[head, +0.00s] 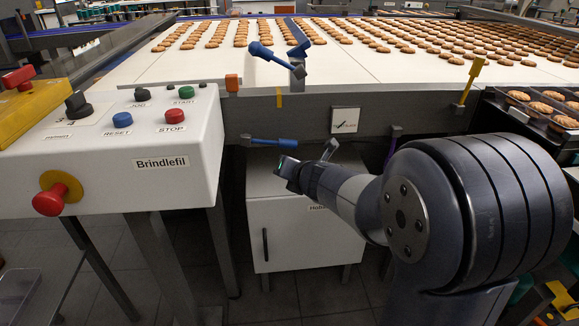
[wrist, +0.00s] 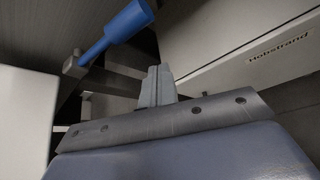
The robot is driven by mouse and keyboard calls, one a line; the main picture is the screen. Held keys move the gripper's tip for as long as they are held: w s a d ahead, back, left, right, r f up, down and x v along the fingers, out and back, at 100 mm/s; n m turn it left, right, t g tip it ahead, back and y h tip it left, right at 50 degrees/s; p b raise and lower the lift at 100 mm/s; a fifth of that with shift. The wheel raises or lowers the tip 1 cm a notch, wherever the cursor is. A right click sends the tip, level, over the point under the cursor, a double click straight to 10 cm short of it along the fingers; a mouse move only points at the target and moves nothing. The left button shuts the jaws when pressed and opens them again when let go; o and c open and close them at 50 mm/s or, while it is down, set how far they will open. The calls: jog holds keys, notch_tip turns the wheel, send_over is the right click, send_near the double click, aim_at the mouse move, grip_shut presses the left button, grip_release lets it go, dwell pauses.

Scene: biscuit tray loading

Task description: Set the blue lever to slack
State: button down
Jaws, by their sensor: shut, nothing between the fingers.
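A blue-handled lever (head: 280,142) sits low under the conveyor's front edge, lying nearly level with its grip to the right of its pivot. A blue lever in the wrist view (wrist: 118,30), apparently this one, slants up and right from its grey pivot, left of my fingers. Another blue-handled lever (head: 262,51) stands above the conveyor's front edge, its grip up and left of its pivot. My gripper (head: 330,148) is right of the low lever, apart from it. Its fingers (wrist: 157,84) are shut and empty. No readable slack mark shows.
A control box (head: 160,163) with buttons stands left. A white cabinet (head: 290,235) is below my gripper. A small tick-marked label (head: 345,120) is on the conveyor's front. A yellow lever (head: 472,76) and biscuit trays (head: 520,116) are right. Biscuits cover the belt (head: 190,68).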

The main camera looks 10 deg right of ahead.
jog(key=a+p+v, duration=0.1)
jog(key=p+v, duration=0.1)
jog(key=v, duration=0.5)
jog(key=shift+r, duration=0.3)
jog(key=shift+s, duration=0.15)
jog(key=w+a+f+m+y+b, duration=0.2)
jog(key=w+a+f+b, duration=0.3)
jog(key=w, duration=0.4)
jog(key=shift+w+f+m+t+y+b, duration=0.35)
jog(key=shift+f+b, duration=0.5)
jog(key=shift+f, duration=0.55)
jog(key=shift+d, duration=0.1)
